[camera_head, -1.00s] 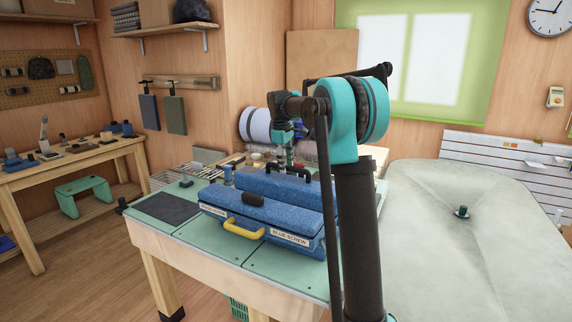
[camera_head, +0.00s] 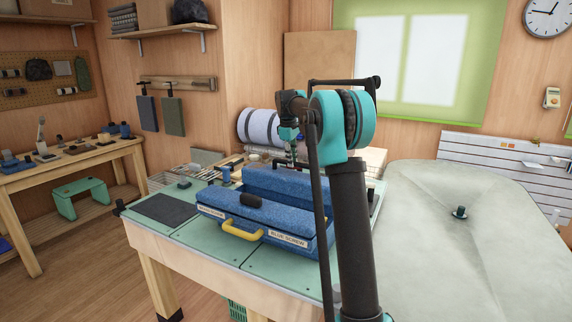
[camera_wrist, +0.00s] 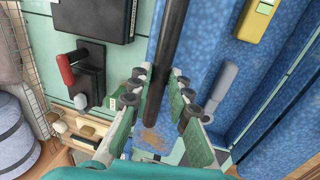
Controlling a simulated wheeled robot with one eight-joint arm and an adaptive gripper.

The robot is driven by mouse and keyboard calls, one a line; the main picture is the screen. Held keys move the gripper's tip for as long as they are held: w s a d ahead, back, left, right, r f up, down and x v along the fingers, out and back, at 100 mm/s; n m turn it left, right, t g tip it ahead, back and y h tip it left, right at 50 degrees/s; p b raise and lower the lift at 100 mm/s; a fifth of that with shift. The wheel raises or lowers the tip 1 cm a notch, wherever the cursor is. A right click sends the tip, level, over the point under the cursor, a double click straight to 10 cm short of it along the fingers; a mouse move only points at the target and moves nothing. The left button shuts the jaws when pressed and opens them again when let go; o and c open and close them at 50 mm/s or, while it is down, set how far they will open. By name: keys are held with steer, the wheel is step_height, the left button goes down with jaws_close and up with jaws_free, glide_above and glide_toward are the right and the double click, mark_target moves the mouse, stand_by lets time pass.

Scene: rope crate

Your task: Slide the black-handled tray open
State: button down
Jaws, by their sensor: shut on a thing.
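The blue toolbox (camera_head: 225,203) sits on the green-topped workbench, with a yellow handle (camera_head: 242,230) and a "BLUE SCREW" label on its front. Its rear blue tray section (camera_head: 285,184) stands behind the front lid. In the wrist view a long black handle bar (camera_wrist: 172,35) runs down between my fingers, above a blue surface with a brown patch. My gripper (camera_wrist: 160,88) is shut on this bar; it also shows over the back of the toolbox in the head view (camera_head: 292,152). My arm hides the toolbox's right end.
A dark mat (camera_head: 167,209) lies on the bench's left end. A black block with a red handle (camera_wrist: 80,70) shows beside the tray in the wrist view. A white roll (camera_head: 262,127) stands behind the bench. A pale padded surface (camera_head: 470,250) is on the right.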

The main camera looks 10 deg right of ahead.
steer(key=w+d, duration=0.2)
steer(key=shift+w, duration=0.4)
steer(key=c, duration=1.4)
jaws_free()
steer(key=shift+r, duration=0.1)
steer(key=r, duration=0.4)
steer(key=s+a+r, duration=0.1)
steer(key=r, duration=0.2)
steer(key=s+r, duration=0.1)
steer(key=r, duration=0.3)
steer(key=shift+a+r, duration=0.2)
steer(key=shift+r, duration=0.1)
